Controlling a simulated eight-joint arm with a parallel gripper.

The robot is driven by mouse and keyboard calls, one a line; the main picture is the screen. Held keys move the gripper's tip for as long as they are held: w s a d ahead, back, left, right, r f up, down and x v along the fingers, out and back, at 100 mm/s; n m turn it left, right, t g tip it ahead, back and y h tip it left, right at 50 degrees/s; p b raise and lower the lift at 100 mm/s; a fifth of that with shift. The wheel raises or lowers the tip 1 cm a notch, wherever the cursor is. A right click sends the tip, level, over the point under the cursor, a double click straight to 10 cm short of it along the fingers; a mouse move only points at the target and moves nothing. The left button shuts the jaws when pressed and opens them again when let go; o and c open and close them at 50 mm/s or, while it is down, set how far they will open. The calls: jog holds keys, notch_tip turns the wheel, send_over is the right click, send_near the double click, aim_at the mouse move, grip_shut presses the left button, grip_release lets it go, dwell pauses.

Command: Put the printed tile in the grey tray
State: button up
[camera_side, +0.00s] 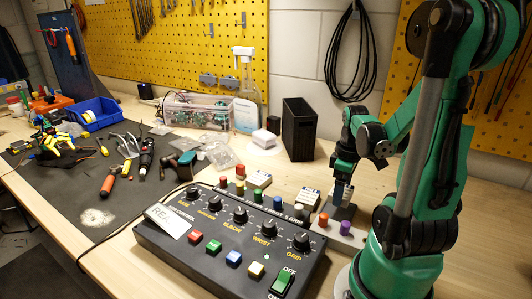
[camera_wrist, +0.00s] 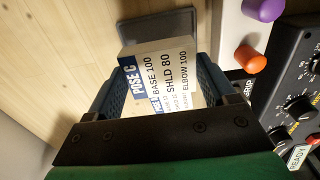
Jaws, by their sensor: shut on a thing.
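The printed tile (camera_wrist: 165,75) is white with a blue "POSE C" label and lines such as "BASE 100" and "SHLD 80". It sits between the two blue fingers of my gripper (camera_wrist: 160,90) in the wrist view, and the gripper is shut on it. A second line of smaller print shows on its nearer part. A dark grey flat piece, likely the grey tray (camera_wrist: 160,24), shows just beyond the tile. In the side view my gripper (camera_side: 342,190) points down at this grey tray (camera_side: 346,212). The gap between tile and tray cannot be told.
A black control box (camera_side: 230,245) with knobs and coloured buttons stands in front. A light holder with an orange peg (camera_wrist: 250,60) and a purple peg (camera_wrist: 264,10) lies beside the tray. Printed cards (camera_side: 308,196) stand left of my gripper. A black bin (camera_side: 299,130) stands behind.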

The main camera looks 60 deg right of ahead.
aim_at(338, 211)
jog(key=shift+f, duration=1.85)
jog(key=o, duration=1.2)
jog(key=shift+f, duration=0.15)
jog(key=shift+o, duration=0.2)
notch_tip(338, 211, up, 12)
jog(key=shift+f, duration=0.1)
jog(key=shift+r, duration=0.2)
jog(key=w+a+t, duration=0.3)
jog(key=w+a, duration=0.3)
jog(key=a, duration=0.4)
jog(key=w+a+t, duration=0.4)
jog(key=w+a, duration=0.3)
jog(key=a, duration=0.3)
jog(key=shift+r, duration=0.45)
